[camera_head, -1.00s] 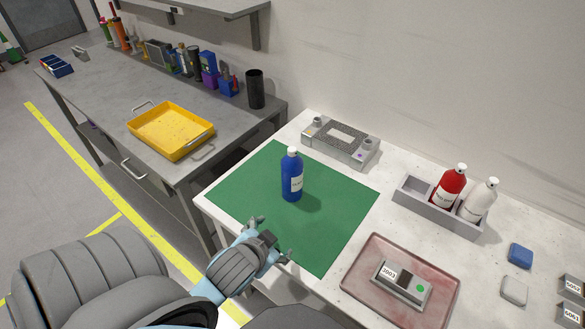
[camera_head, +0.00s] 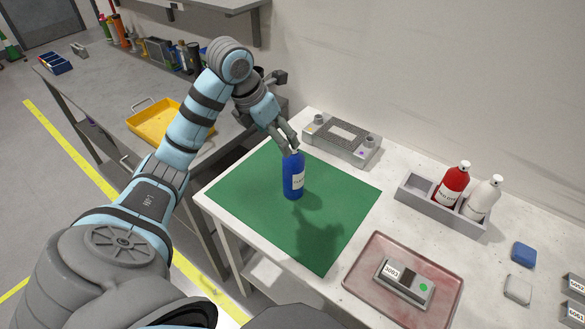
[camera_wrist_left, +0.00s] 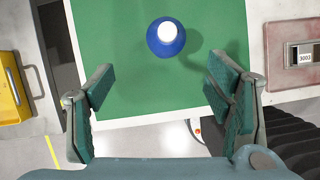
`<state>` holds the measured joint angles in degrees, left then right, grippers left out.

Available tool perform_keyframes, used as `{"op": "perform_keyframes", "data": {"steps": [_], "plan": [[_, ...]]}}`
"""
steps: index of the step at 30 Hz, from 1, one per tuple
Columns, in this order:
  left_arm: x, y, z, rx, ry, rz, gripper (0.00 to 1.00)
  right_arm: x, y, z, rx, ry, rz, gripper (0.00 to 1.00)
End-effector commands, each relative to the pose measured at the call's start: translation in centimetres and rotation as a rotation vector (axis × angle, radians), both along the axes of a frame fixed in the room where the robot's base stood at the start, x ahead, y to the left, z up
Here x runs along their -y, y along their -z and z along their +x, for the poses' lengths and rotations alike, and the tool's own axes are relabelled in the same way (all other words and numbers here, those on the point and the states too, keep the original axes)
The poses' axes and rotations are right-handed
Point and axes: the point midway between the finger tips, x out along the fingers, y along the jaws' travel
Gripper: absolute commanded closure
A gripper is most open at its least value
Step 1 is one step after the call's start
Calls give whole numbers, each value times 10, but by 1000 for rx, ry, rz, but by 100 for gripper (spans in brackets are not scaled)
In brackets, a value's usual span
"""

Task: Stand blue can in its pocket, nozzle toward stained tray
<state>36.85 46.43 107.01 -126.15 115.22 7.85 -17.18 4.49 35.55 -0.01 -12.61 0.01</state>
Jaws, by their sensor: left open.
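The blue can (camera_head: 293,184) stands upright on the green mat (camera_head: 255,215), its white top partly hidden by my left gripper. In the left wrist view the can (camera_wrist_left: 166,42) is seen from above; its nozzle direction cannot be made out. My left gripper (camera_head: 288,142) is open at the can's top in the head view. In the left wrist view its fingers (camera_wrist_left: 160,82) are wide apart, with the can beyond the tips. The grey pocket holder (camera_head: 440,215) has a free pocket at its left end. The stained tray (camera_head: 362,262) lies in front of the holder.
A red bottle (camera_head: 449,188) and a white bottle (camera_head: 482,200) stand in the holder. A labelled grey device (camera_head: 405,283) lies in the stained tray. A grey jig (camera_head: 342,140) stands behind the mat. Blue (camera_head: 523,253) and white (camera_head: 516,290) blocks lie at the right.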

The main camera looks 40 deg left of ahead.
Motion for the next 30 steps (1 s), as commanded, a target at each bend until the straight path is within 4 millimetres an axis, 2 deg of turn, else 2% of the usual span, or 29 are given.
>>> {"op": "perform_keyframes", "data": {"steps": [1,2,6,11,18,24,25,30], "plan": [[3,22,5,-3,3,-6,27,-1,16,0,0,0,1,31],[4,31,8,-3,4,-7,27,-1,20,0,0,1,1,31],[6,57,21,-4,5,-7,27,-1,15,-1,-1,1,2,31],[8,74,30,-1,6,-7,27,-1,14,-1,-1,0,1,31],[13,112,49,-2,8,-8,27,0,12,-1,-1,0,0,31],[12,115,51,0,8,-4,27,2,12,0,-1,-1,-3,31],[12,115,51,0,8,-4,29,3,12,0,-1,-2,-3,31],[13,115,51,0,7,-5,56,3,12,0,-1,-2,-4,31]]}}
